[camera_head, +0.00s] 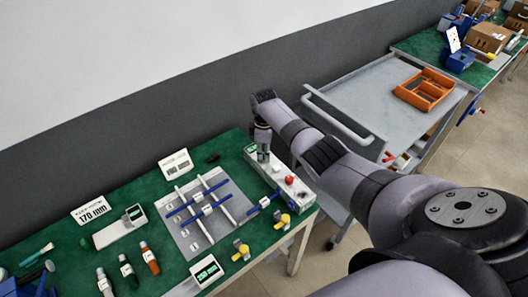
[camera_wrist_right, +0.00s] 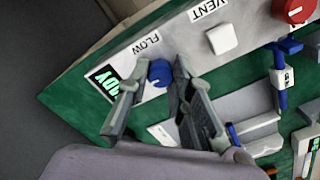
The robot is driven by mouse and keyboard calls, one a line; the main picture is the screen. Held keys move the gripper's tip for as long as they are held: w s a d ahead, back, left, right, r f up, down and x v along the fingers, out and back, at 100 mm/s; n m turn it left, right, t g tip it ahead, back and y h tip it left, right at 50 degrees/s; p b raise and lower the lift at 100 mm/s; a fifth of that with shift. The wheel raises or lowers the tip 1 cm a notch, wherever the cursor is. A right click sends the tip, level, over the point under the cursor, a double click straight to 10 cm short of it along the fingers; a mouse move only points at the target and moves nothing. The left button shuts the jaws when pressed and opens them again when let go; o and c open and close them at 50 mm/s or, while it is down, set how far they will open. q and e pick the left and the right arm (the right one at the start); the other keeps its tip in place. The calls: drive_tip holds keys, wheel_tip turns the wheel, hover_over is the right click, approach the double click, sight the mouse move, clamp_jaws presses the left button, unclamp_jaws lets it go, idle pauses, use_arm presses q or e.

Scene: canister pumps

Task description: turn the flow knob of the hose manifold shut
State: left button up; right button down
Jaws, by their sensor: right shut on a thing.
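The hose manifold (camera_head: 275,176) is a long pale box on the far right part of the green bench. In the right wrist view, its top (camera_wrist_right: 178,40) carries a blue round flow knob (camera_wrist_right: 159,72) beside the label FLOW. My right gripper (camera_head: 263,156) reaches down onto the display end of the manifold. In the right wrist view, the fingers of my right gripper (camera_wrist_right: 158,84) are on both sides of the blue knob and shut on it. The knob is hidden by the gripper in the head view. My left gripper is not in view.
A white square button (camera_wrist_right: 222,39) by the label VENT and a red knob (camera_wrist_right: 292,9) share the manifold top. A grey plate (camera_head: 190,240) with blue and white fittings lies left of it. A grey cart (camera_head: 375,90) with an orange crate (camera_head: 426,90) stands at the right.

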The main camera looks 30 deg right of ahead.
drive_tip(key=c, duration=1.4)
unclamp_jaws()
wheel_tip(320, 180, up, 12)
drive_tip(key=shift+r, duration=0.1)
